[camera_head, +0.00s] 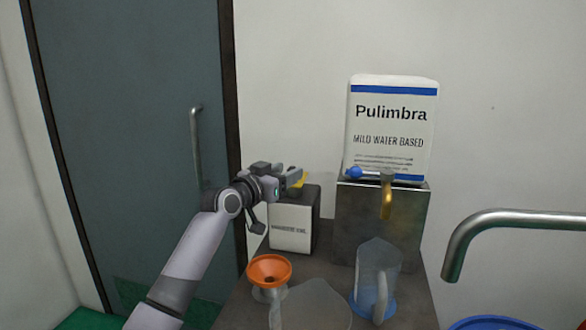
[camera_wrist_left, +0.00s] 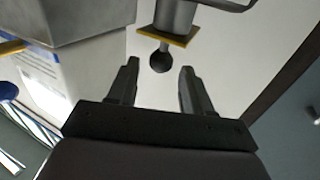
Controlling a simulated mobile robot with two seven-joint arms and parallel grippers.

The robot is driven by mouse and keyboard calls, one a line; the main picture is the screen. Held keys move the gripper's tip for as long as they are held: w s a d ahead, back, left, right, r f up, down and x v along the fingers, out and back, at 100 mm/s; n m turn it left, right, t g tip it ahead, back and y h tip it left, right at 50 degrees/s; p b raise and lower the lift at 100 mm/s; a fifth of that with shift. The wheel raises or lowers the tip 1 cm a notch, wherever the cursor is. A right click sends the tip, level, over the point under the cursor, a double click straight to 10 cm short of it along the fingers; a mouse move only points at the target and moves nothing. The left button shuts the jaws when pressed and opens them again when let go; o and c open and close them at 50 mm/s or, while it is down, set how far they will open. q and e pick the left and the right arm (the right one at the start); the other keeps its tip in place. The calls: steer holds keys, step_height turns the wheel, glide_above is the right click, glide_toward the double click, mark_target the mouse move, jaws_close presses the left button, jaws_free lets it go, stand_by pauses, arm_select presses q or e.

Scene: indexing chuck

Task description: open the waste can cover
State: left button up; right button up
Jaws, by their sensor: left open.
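The waste can (camera_head: 291,228) is a dark box with a white label, standing on the bench in the head view. Its yellow cover (camera_head: 301,180) shows partly at the top, behind my left gripper (camera_head: 294,175). In the left wrist view, which looks inverted, the yellow cover (camera_wrist_left: 162,36) sits on a grey spout and carries a dark ball knob (camera_wrist_left: 161,60). My left gripper is open and empty. In the wrist view the knob lies between the lines of its two fingers, near the fingertips, with no clear contact. My right gripper is not in view.
A metal stand (camera_head: 352,220) holds a white Pulimbra container (camera_head: 393,128) with a brass tap (camera_head: 386,200). A curved metal pipe (camera_head: 500,219) is at the right.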

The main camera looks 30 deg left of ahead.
arm_select(q)
steer(key=shift+w+d, duration=0.15)
steer(key=shift+w, duration=0.7)
steer(key=shift+w+d, duration=0.15)
steer(key=shift+w, duration=0.65)
steer(key=shift+c, duration=0.3)
jaws_close()
